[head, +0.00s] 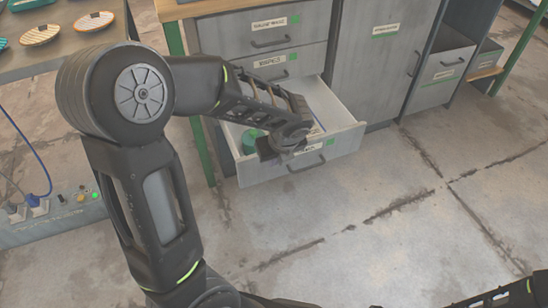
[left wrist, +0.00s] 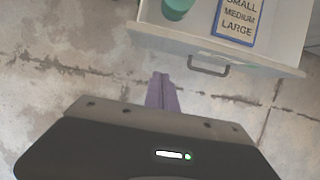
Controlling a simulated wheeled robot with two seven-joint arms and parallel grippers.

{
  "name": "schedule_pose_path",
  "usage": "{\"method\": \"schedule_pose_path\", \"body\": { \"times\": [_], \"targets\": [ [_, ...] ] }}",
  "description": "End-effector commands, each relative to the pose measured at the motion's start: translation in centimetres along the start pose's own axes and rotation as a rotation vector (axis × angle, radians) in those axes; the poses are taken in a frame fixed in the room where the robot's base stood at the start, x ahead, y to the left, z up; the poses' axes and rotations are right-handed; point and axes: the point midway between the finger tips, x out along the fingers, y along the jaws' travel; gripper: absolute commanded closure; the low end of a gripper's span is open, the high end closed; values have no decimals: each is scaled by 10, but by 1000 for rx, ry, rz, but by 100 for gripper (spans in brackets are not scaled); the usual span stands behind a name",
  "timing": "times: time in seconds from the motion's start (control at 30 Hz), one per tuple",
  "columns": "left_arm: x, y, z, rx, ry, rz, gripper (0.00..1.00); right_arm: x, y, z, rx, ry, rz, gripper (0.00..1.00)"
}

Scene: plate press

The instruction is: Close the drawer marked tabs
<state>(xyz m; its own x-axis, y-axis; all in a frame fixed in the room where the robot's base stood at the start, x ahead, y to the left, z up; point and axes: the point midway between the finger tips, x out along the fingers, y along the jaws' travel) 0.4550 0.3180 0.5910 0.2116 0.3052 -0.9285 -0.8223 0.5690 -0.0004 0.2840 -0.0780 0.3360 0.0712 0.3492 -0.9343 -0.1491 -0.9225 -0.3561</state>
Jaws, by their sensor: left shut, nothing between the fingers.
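The bottom drawer (head: 345,145) of the grey cabinet stands pulled out. Its front label is mostly hidden by my left gripper, so I cannot read it. The drawer also shows in the left wrist view (left wrist: 272,62), with its bar handle (left wrist: 208,66). Inside lie a green round item (left wrist: 177,8) and a blue-edged card (left wrist: 237,20) reading small, medium, large. My left gripper (left wrist: 162,92) is shut and empty. In the wrist view its fingertips appear just outside the drawer front, left of the handle; I cannot tell if they touch.
Two shut drawers (head: 262,30) sit above the open one, and a cabinet door (head: 378,60) is on its right. A green table leg (head: 203,150) stands close on the left. A bench (head: 75,60) with round plates is at far left. The concrete floor (head: 400,210) in front is clear.

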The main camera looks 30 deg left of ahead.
Motion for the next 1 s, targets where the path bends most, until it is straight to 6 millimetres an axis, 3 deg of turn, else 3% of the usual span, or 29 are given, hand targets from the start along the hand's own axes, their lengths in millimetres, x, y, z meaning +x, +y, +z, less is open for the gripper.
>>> {"method": "schedule_pose_path", "body": {
  "times": [0.03, 0.37, 0.4, 0.6, 1.0],
  "targets": [
    [13, 0, -2, 0, 2, 3, 100, 7, 4, -1, 2, 3, 1, 47],
    [80, 1, -2, 2, 1, 3, 100, 31, 19, -9, 13, 22, 11, 47],
    [78, 0, 9, -3, -2, 1, 100, 28, 18, -10, 14, 23, 11, 47],
    [85, 0, 31, -1, -1, 1, 100, 30, 20, -10, 14, 24, 12, 47],
    [86, 0, 37, 1, 0, 0, 100, 30, 20, -10, 14, 25, 12, 47]
  ]
}}
